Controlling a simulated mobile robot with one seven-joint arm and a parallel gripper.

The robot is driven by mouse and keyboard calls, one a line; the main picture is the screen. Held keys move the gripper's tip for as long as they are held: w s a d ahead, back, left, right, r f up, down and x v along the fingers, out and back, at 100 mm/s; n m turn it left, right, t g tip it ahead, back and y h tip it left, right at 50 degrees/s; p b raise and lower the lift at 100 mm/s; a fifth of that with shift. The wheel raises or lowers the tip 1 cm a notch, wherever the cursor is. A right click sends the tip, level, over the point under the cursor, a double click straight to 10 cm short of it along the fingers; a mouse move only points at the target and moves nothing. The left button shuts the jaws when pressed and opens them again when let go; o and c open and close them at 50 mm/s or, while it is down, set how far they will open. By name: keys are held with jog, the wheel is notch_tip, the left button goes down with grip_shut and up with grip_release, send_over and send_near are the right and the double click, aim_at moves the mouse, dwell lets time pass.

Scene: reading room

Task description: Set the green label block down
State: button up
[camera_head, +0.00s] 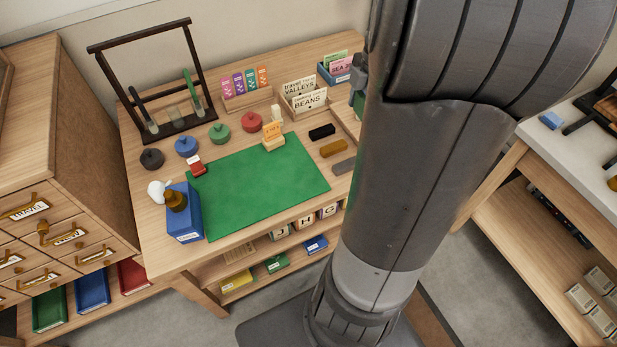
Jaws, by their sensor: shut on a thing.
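My gripper (360,80) shows only in part at the left edge of my arm, over the back right of the wooden table (150,225). It is shut on a dark green block (357,103), which looks like the green label block. My arm hides most of both, so any label and the gap below the block cannot be made out. Another green block with a pale label (277,263) lies on the shelf under the table, between a yellow one (236,281) and a blue one (316,244).
A green mat (258,185) covers the table's front middle, mostly bare. A dark rack (152,80) stands back left.

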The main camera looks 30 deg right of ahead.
jog(key=s+a+f+n, duration=0.1)
jog(key=s+a+f, duration=0.1)
jog(key=s+a, duration=0.1)
send_over(306, 178)
jog(key=f, duration=1.7)
jog(key=shift+d, duration=0.25)
jog(key=shift+f, duration=2.05)
jog(key=shift+f, duration=0.15)
jog(key=o, duration=1)
jog(key=shift+c, duration=0.2)
